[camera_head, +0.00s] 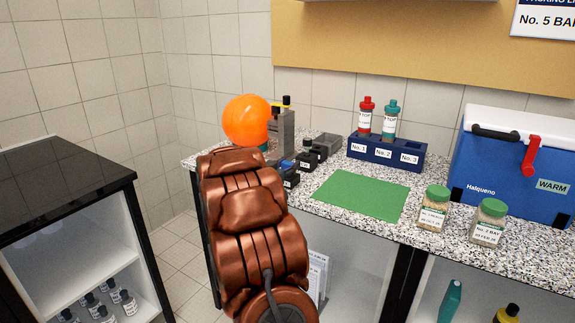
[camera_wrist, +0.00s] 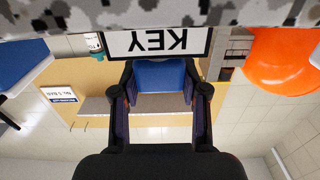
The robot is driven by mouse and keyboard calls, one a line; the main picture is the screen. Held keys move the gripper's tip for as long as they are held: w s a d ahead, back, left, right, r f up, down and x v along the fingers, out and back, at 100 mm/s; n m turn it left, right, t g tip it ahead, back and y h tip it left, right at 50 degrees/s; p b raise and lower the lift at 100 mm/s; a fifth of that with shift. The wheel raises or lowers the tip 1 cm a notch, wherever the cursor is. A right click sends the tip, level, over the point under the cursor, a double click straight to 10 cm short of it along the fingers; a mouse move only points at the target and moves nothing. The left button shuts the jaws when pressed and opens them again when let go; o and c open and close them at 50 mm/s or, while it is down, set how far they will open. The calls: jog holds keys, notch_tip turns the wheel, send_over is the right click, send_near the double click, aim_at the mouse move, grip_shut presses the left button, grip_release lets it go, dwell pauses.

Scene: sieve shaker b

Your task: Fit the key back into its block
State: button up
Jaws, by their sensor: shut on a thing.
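My gripper (camera_wrist: 161,92) has its two dark fingers shut on a blue piece, which I take to be the key (camera_wrist: 160,76). A white label reading KEY (camera_wrist: 155,42) shows upside down just beyond the blue piece in the wrist view, against the speckled counter. It seems to belong to the key's block, but the block's body and slot are hidden there. I cannot tell whether the key touches the block or is apart from it. In the head view, my copper arm covers most of the gripper, and a bit of blue shows among small dark labelled blocks (camera_head: 307,156).
A large orange ball-shaped thing (camera_head: 247,120) and a grey device (camera_head: 282,130) stand close to my arm. A blue rack (camera_head: 420,160) holds red-capped and teal-capped bottles. A green mat (camera_head: 360,193) lies clear. Two jars (camera_head: 433,212) and a blue cooler (camera_head: 490,185) are at right.

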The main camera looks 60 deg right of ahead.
jog(key=o, duration=1.1)
jog(key=shift+a, duration=0.15)
jog(key=a, duration=1.1)
jog(key=shift+s+a, duration=0.25)
jog(key=shift+a, duration=0.1)
